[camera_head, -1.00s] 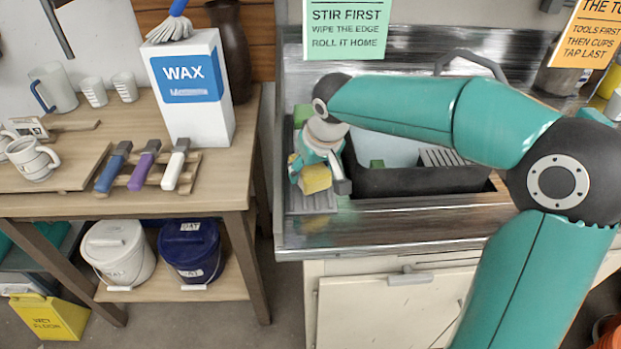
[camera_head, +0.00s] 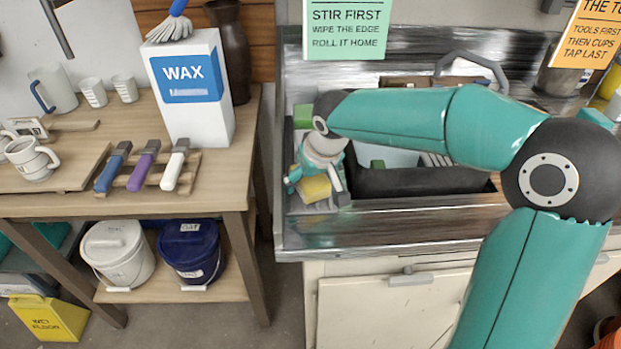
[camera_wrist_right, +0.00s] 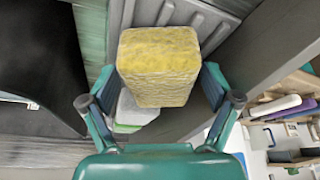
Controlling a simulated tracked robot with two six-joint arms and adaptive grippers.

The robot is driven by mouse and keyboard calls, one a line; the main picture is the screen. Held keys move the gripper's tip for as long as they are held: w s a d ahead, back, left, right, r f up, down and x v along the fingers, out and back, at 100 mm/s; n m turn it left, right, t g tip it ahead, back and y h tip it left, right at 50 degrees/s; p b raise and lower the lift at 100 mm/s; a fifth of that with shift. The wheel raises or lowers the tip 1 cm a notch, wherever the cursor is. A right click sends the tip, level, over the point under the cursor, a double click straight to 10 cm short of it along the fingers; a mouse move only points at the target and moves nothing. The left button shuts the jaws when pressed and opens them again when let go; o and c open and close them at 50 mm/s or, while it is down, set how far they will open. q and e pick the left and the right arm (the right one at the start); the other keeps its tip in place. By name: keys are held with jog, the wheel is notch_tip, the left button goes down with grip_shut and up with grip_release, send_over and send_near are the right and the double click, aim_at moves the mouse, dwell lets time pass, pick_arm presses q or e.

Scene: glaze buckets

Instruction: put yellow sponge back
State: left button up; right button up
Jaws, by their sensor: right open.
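The yellow sponge (camera_head: 314,189) is at the grey ribbed tray (camera_head: 300,208) at the left end of the sink counter. My right gripper (camera_head: 318,191) is above it, with one finger on each side. In the right wrist view the yellow sponge (camera_wrist_right: 158,65) lies between the open fingers of my right gripper (camera_wrist_right: 158,92), with a visible gap at each side. The ribbed tray (camera_wrist_right: 215,22) shows under and behind it. The gripper partly hides the sponge in the head view. My left gripper is not in view.
A green block (camera_head: 302,116) is at the tray's back end. The dark sink basin (camera_head: 420,180) is just right of the tray, under my right forearm. A wooden table (camera_head: 225,185) with tools and a WAX box (camera_head: 205,118) stands left, across a gap.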

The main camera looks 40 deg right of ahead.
jog(key=shift+r, duration=0.1)
jog(key=v, duration=1.2)
jog(key=shift+p, duration=0.35)
